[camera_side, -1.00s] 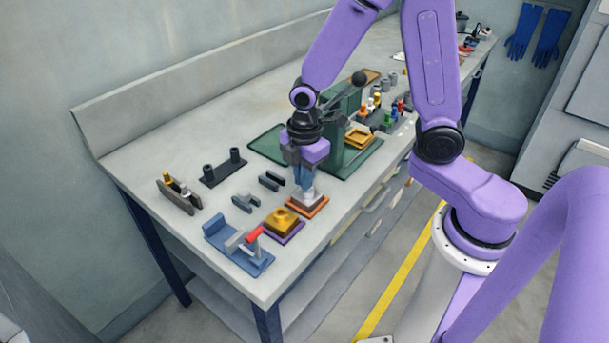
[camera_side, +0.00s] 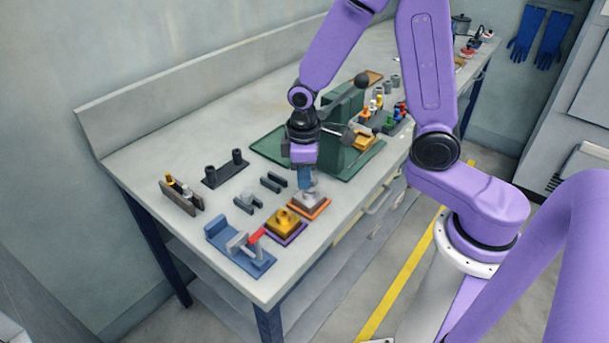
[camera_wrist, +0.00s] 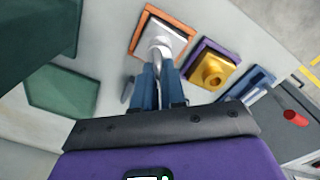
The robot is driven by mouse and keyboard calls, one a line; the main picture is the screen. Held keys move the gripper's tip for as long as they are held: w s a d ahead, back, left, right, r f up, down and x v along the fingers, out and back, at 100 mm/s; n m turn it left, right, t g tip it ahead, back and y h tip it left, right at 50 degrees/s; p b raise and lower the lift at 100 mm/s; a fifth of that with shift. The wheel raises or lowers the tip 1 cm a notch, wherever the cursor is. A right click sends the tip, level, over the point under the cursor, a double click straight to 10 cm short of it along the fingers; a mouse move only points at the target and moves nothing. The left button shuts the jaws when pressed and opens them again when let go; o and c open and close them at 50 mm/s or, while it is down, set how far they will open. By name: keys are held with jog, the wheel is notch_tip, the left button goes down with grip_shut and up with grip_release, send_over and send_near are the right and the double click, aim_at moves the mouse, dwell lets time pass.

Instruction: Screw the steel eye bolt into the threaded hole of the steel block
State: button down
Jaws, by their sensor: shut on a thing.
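The steel block (camera_side: 309,203) sits on an orange-edged base near the table's front edge, and it also shows in the wrist view (camera_wrist: 174,34). The steel eye bolt (camera_wrist: 158,47) stands over the middle of the block. My gripper (camera_wrist: 158,70) has its blue fingers shut on the bolt's upper part. In the side view my gripper (camera_side: 306,183) points down just above the block. The fingers hide part of the bolt, and the threaded hole is covered, so I cannot tell how deep the bolt sits.
A brass-coloured block (camera_side: 284,220) on a purple base stands close beside the steel block. A blue fixture with a red handle (camera_side: 240,246) is at the front left. A green press (camera_side: 342,135) rises close behind my gripper. Small dark holders (camera_side: 247,199) lie left. Bare table lies between them.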

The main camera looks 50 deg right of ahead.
dwell(0.3)
jog(key=m, duration=0.4)
jog(key=shift+d+m, duration=0.25)
jog(key=shift+m, duration=0.15)
jog(key=m, duration=0.4)
jog(key=shift+w+d+m, duration=0.1)
jog(key=shift+d+m, duration=0.1)
jog(key=shift+m, duration=0.1)
jog(key=m, duration=0.4)
jog(key=shift+d, duration=0.15)
jog(key=m, duration=0.5)
jog(key=shift+s+d, duration=0.2)
jog(key=shift+s, duration=0.05)
jog(key=c, duration=1.1)
grip_release()
jog(key=c, duration=0.3)
